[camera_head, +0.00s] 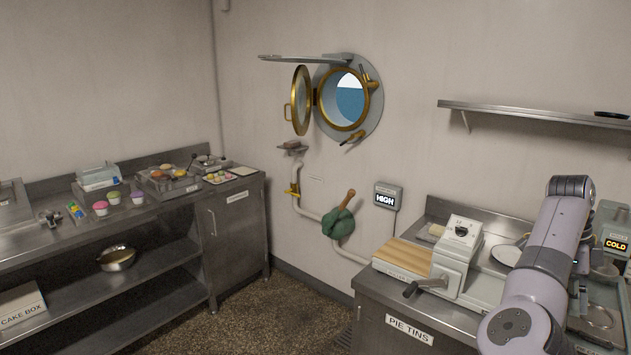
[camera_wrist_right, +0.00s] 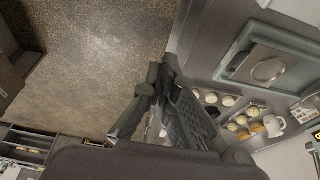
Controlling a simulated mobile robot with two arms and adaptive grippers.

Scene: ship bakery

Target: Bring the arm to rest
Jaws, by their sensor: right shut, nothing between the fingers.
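My right arm (camera_head: 550,245) comes in at the lower right of the head view, bent over the right-hand counter. Its gripper is mostly hidden behind the arm there. In the right wrist view my right gripper (camera_wrist_right: 160,75) points away from the camera, its dark fingers closed together and empty. The speckled floor (camera_wrist_right: 90,60) lies beyond the fingers on the left, and a steel counter edge runs on the right. My left gripper is not in the head view.
The right counter, labelled PIE TINS (camera_head: 409,329), holds a grey machine with a crank (camera_head: 455,262) and a wooden board (camera_head: 403,257). A wall shelf (camera_head: 530,114) is above. The left counter holds cupcakes (camera_head: 100,207) and trays. An open porthole (camera_head: 345,100) is between; the floor is clear.

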